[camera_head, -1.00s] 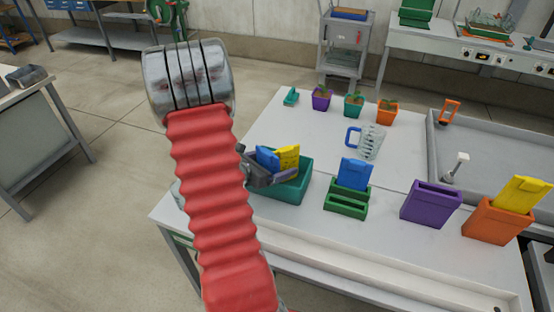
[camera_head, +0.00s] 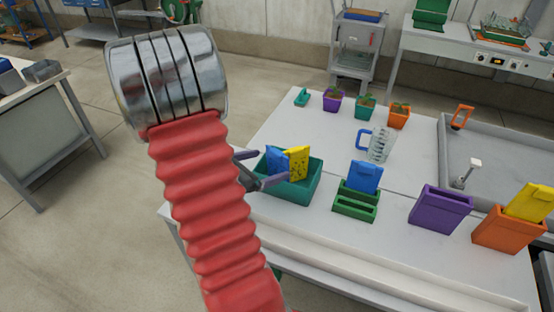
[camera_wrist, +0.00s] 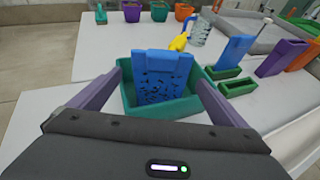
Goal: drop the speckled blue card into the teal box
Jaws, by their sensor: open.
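The speckled blue card (camera_wrist: 160,78) stands upright in the teal box (camera_wrist: 178,107), tilted slightly; its lower edge is hidden by the front wall. In the head view the blue card (camera_head: 275,161) leans by a speckled yellow card (camera_head: 298,162) inside the same teal box (camera_head: 290,193). My gripper (camera_wrist: 158,72) is open, with one purple finger on each side of the blue card and a gap showing on both sides. In the head view my gripper (camera_head: 268,166) is at the box's left side, partly hidden by my arm.
Right of the box stand a green holder (camera_head: 354,205) with a plain blue card (camera_head: 365,177), a purple holder (camera_head: 440,212) and an orange holder (camera_head: 505,236) with a yellow card (camera_head: 528,203). A clear jug (camera_head: 379,145) and potted seedlings are behind. The table between is clear.

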